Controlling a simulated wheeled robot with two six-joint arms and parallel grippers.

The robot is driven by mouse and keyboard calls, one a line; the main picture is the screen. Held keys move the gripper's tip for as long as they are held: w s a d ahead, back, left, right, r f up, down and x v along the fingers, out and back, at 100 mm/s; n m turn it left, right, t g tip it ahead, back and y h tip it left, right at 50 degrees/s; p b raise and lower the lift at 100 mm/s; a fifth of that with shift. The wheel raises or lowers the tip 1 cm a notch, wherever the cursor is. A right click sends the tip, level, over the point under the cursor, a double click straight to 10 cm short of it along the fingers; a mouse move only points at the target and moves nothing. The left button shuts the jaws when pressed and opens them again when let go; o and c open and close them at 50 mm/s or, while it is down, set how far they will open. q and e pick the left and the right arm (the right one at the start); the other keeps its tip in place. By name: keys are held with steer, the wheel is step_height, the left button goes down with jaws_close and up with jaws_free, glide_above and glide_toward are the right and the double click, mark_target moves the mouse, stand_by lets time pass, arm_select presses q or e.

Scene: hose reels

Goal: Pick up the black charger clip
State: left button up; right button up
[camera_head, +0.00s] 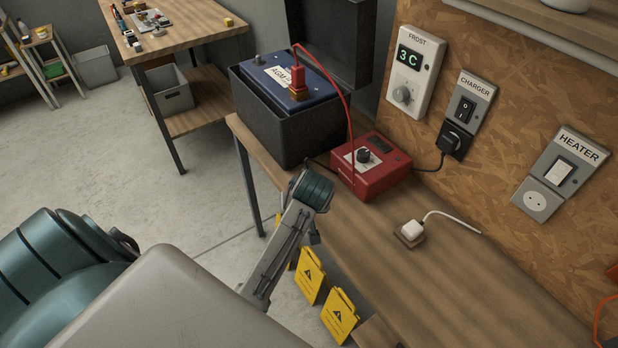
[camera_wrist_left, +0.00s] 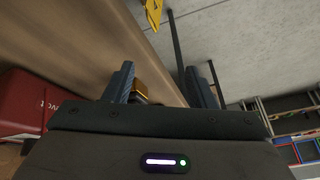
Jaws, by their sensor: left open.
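No black charger clip can be made out clearly in the head view. My left gripper (camera_wrist_left: 160,76) shows in the left wrist view, open, its two dark fingers near the bench's edge. Close to the inner side of its left finger is a small dark and yellow-orange piece (camera_wrist_left: 144,91), partly hidden; I cannot tell whether it is the black clip. The red clip (camera_head: 298,82) grips a terminal of the blue-topped battery (camera_head: 278,80). Its red cable runs to the red charger (camera_head: 371,167). My right gripper is out of view.
The charger stands on the wooden bench (camera_head: 455,280) beside the battery's black box (camera_head: 268,125). Wall switches (camera_head: 466,108) are behind. Bare floor lies left.

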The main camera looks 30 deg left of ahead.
mark_target(308, 170)
arm_select(q)
steer(key=w+r+n+y, duration=0.1)
steer(key=w+r+n, duration=0.4)
steer(key=w+r, duration=0.45)
steer(key=shift+g, duration=0.4)
steer(key=p+x, duration=0.1)
steer(key=x, duration=0.1)
steer(key=a+p+x, duration=0.1)
steer(key=x, duration=0.1)
steer(key=shift+a+f, duration=0.15)
steer(key=shift+f, duration=0.1)
steer(key=shift+a+f+p, duration=0.2)
steer(key=shift+f+p, duration=0.05)
steer(key=shift+p, duration=0.2)
steer(key=p+x, duration=0.1)
steer(key=x, duration=0.2)
steer(key=shift+s+a+f+p, duration=0.1)
steer(key=shift+f+p, duration=0.2)
steer(key=shift+a+f, duration=0.2)
steer(key=shift+f, duration=0.15)
steer(key=shift+d, duration=0.1)
steer(key=shift+c, duration=0.4)
jaws_close()
